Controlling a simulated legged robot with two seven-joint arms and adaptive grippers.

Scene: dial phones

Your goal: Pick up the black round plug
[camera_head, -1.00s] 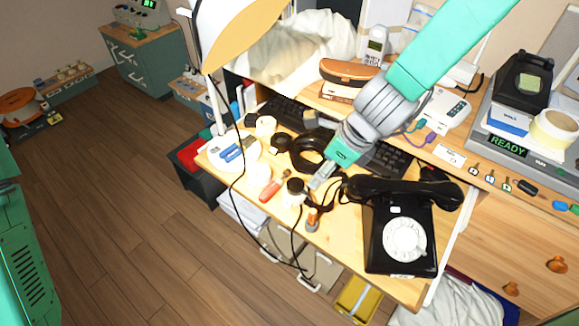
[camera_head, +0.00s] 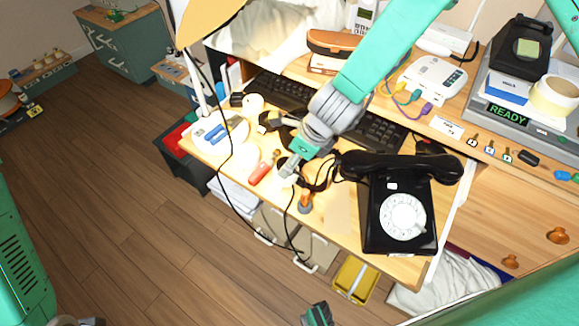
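My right gripper (camera_head: 288,170), on the grey and teal arm coming down from the top right, is over the front part of the wooden desk (camera_head: 340,212). Its fingers point down at the spot where a black round plug stood, beside the red-handled screwdriver (camera_head: 262,172). The gripper now hides the plug almost wholly, and a dark cord runs down from there over the desk's front edge. I cannot tell whether the fingers are open or closed around the plug. I cannot make out my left gripper.
A black rotary phone (camera_head: 402,217) stands right of the gripper, with its curly cord close by. A lamp pole and hanging cable are at the left. A dark and teal shape (camera_head: 318,314) shows at the bottom edge.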

